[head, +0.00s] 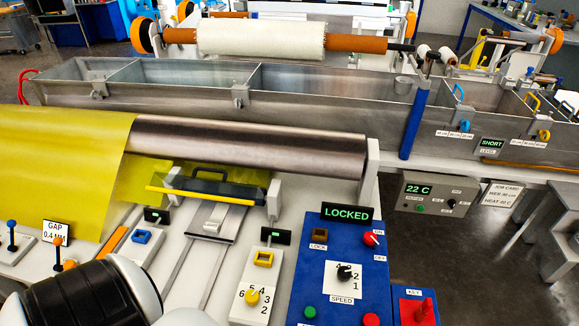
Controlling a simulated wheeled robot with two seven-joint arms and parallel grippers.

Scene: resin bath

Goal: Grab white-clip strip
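I cannot make out a white-clip strip in the head view. On the front wall of the long metal bath (330,97), a blue clip-like piece (465,125) and an orange-yellow one (544,135) sit by small white labels at the right. Neither of my grippers shows. A black and white part, which looks like my arm, fills the bottom left corner and hides some of the bench there.
A yellow sheet (60,160) runs by a dark metal roller (250,145). A blue control panel (330,285) reads LOCKED. A blue post (415,120) stands before the bath. A grey box (438,193) reads 22 C. Open floor lies at the lower right.

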